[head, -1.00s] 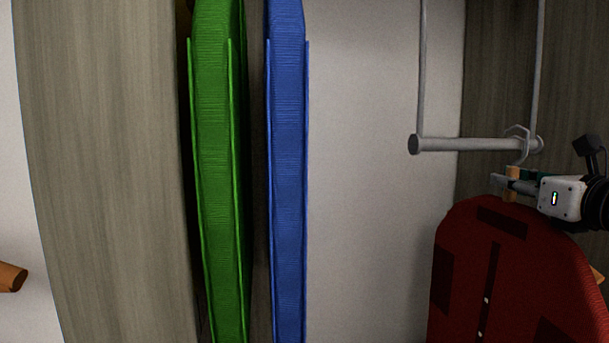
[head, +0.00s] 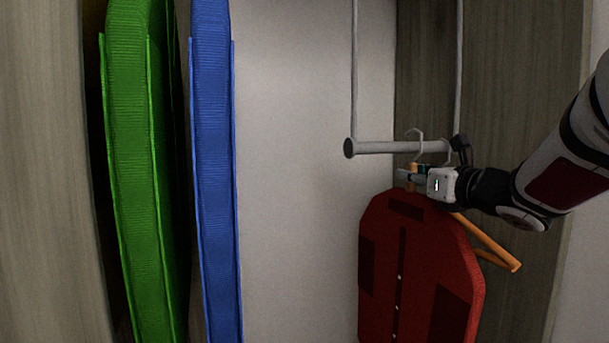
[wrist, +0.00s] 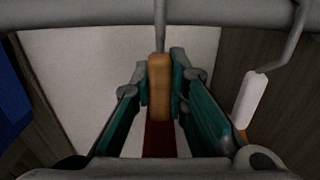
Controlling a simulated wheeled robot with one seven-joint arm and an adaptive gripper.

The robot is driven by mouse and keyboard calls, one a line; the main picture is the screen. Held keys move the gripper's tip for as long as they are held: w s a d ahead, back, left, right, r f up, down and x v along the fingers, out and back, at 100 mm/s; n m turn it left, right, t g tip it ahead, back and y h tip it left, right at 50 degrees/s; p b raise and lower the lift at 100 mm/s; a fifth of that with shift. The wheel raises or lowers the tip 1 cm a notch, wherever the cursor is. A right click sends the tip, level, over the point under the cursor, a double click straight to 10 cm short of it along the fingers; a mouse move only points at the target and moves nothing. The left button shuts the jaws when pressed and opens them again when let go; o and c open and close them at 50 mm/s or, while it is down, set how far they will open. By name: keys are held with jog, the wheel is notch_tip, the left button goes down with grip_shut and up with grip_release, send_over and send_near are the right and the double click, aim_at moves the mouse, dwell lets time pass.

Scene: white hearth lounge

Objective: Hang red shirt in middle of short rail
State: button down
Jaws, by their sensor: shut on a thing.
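The red shirt (head: 385,260) hangs upright on a hanger below the short rail (head: 380,148), a grey bar held by two vertical rods. My gripper (head: 411,177) is shut on the hanger's wooden neck (wrist: 159,85), with a teal finger pad on each side in the wrist view. The hanger's hook (head: 414,133) arcs over the rail a little right of its middle. I cannot tell whether the hook bears on the rail. In the wrist view the hook's stem rises to the rail (wrist: 90,14), and only a strip of the shirt (wrist: 160,138) shows.
Another hanger, with an orange bar (head: 492,245) and a pale neck (wrist: 250,98), hangs at the rail's right. A green garment (head: 140,160) and a blue garment (head: 213,170) hang at left. Clear space lies between the blue garment and the rail.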

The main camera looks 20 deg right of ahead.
jog(key=shift+w, duration=0.7)
jog(key=shift+f+b, duration=0.75)
jog(key=shift+b, duration=0.1)
jog(key=shift+s, duration=0.1)
